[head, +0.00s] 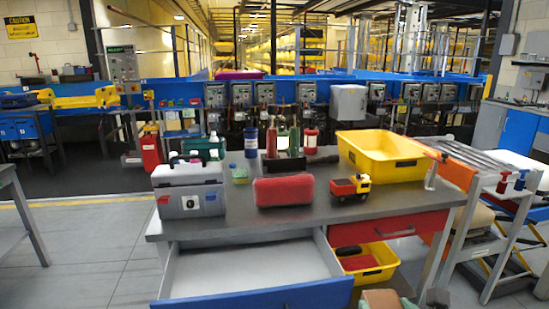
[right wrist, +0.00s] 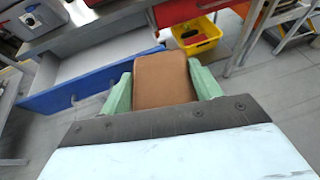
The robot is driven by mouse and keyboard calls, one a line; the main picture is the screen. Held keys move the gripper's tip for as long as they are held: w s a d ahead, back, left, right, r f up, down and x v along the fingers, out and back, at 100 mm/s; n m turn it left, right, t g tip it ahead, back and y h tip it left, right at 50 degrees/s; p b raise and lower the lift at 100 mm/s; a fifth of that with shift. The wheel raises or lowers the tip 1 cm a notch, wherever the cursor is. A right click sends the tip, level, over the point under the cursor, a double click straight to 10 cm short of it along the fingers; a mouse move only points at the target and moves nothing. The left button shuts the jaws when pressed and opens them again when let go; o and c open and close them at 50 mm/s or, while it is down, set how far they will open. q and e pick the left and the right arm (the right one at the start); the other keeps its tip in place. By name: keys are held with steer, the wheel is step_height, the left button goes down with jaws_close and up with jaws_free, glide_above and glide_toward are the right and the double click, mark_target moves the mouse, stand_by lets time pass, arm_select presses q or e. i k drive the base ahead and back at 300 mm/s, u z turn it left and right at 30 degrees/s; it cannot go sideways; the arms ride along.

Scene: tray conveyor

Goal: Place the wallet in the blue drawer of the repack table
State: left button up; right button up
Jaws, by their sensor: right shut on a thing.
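The brown wallet (right wrist: 163,80) is held between the green fingers of my right gripper (right wrist: 162,88) in the right wrist view. My right gripper is shut on it. In the head view my right gripper (head: 390,299) shows only at the bottom edge, right of the blue drawer (head: 265,297). The blue drawer is pulled open at the front left of the repack table (head: 345,213), and its grey inside looks empty. The drawer also shows at the left of the right wrist view (right wrist: 68,94), with the wallet to its right, outside it. My left gripper is out of view.
The red drawer (head: 372,231) is shut. A yellow bin (head: 381,270) stands below it. On the tabletop are a grey toolbox (head: 190,190), a red case (head: 284,190), a toy truck (head: 349,188), bottles and a yellow tray (head: 383,155). A rack (head: 480,200) stands at right.

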mark_target(252, 266)
steer(key=u, duration=3.3)
steer(key=k, duration=1.5)
steer(key=z, duration=1.4)
steer(key=i, duration=1)
steer(key=u, duration=0.1)
